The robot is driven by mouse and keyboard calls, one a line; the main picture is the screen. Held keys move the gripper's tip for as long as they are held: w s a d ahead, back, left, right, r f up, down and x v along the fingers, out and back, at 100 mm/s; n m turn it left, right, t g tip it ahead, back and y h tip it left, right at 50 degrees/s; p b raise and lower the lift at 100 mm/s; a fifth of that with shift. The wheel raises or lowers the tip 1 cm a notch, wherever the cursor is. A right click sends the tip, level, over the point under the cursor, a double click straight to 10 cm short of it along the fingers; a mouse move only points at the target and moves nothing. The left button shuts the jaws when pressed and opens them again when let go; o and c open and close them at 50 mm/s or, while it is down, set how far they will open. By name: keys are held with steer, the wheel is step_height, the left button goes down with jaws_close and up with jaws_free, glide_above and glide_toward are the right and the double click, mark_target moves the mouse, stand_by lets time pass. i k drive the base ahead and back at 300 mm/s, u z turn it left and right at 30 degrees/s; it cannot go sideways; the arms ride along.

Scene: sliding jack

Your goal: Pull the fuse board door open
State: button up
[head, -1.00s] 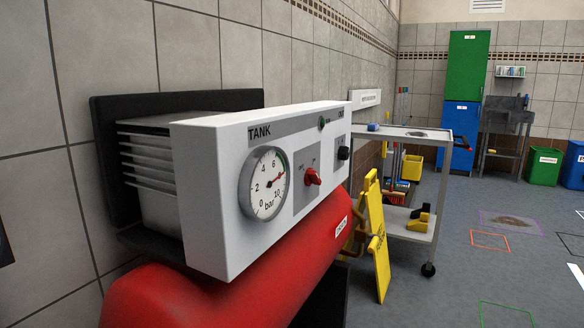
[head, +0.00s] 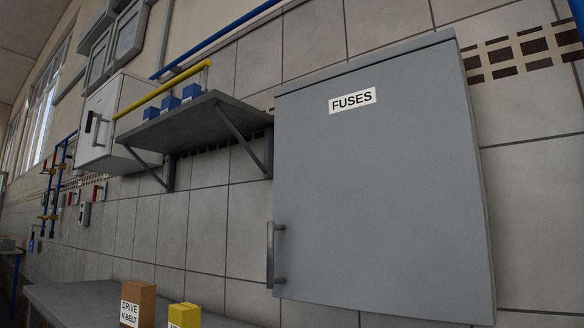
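The fuse board is a grey wall cabinet on the right of the head view, its door (head: 385,185) marked with a white FUSES label (head: 352,100). The door looks closed. A grey upright bar handle (head: 272,254) sits at the door's lower left edge. My gripper is not in view, and nothing touches the handle.
A grey shelf (head: 195,125) on brackets with several blue boxes juts from the wall just left of the cabinet. Below is a grey bench (head: 75,303) with a brown box (head: 140,303) and a yellow box (head: 184,316). A white cabinet (head: 106,120) hangs farther left.

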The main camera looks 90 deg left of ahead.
mark_target(378, 207)
steer(key=u, duration=0.25)
steer(key=k, duration=0.1)
steer(key=u, duration=2.1)
steer(key=i, duration=1.05)
steer(key=u, duration=0.6)
